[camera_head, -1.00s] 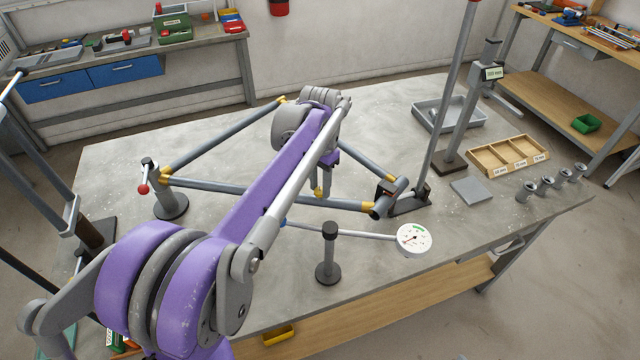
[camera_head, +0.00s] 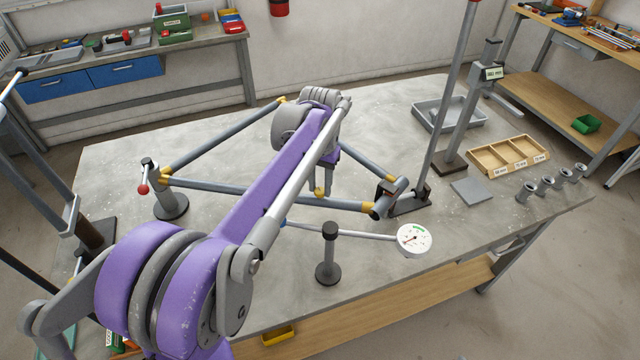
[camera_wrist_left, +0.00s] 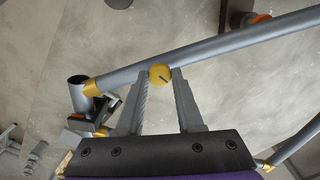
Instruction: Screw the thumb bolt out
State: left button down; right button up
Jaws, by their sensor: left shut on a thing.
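The thumb bolt shows as a round yellow head with a dark slot (camera_wrist_left: 160,75) in the left wrist view, against a grey tube (camera_wrist_left: 215,48) of the frame. My left gripper (camera_wrist_left: 160,79) has its two grey fingers on either side of the head, shut on it. My right gripper is in no view.
A red-knobbed clamp (camera_head: 145,180) holds the left corner. A tall post (camera_head: 450,100), wooden tray (camera_head: 510,156) and several metal cups (camera_head: 547,185) stand right.

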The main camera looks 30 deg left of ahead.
aim_at(320, 191)
pick_arm(q)
jog(key=c, duration=0.5)
grip_release()
notch_tip(320, 191, up, 11)
jog(key=shift+f+p, duration=0.1)
jog(key=shift+p, duration=0.25)
jog(key=shift+s+f, duration=0.1)
